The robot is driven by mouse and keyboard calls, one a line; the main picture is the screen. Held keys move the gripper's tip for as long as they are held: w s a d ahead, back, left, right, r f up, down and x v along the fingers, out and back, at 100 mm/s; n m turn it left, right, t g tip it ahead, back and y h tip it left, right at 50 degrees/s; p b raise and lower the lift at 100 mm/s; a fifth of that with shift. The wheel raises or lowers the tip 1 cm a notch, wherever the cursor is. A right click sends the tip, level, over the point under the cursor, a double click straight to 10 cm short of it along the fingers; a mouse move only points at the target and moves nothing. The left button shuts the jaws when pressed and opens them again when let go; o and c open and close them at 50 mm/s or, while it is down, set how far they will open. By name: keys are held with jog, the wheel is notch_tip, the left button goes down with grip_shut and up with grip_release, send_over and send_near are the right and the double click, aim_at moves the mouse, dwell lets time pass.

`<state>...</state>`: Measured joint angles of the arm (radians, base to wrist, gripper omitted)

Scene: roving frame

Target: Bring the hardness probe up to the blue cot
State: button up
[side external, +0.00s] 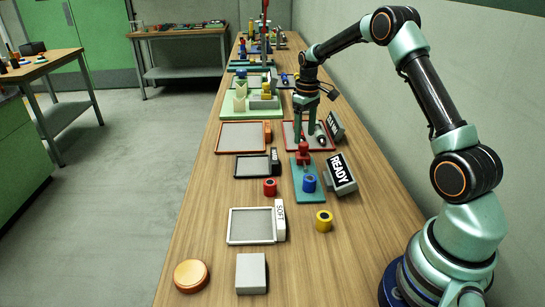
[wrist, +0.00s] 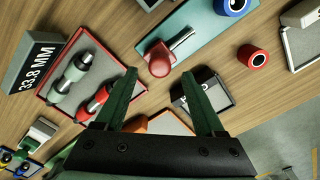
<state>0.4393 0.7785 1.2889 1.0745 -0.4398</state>
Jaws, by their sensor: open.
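I take the hardness probe to be the red-knobbed piece with a grey bar on the teal plate, in the side view (side external: 303,155) and the wrist view (wrist: 160,60). The blue cot appears to be the blue cylinder with a dark hole (side external: 309,182), on the same plate's near part; it is cut by the top edge of the wrist view (wrist: 235,5). My gripper (side external: 305,130) is open and empty, above the red-rimmed tray, just beyond the plate. In the wrist view, the red knob shows just beyond and between my fingertips (wrist: 159,78).
The red-rimmed tray (wrist: 45,92) holds two cylindrical pieces beside a 33.8 MM display (wrist: 32,65). A red cylinder (side external: 270,187), yellow cylinder (side external: 324,220) and SOFT tray (side external: 250,241) lie nearer. A wall runs along the right.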

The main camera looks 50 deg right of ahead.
aim_at(303, 143)
jog(key=shift+f, duration=1.65)
grip_shut()
jog(key=shift+r, duration=0.1)
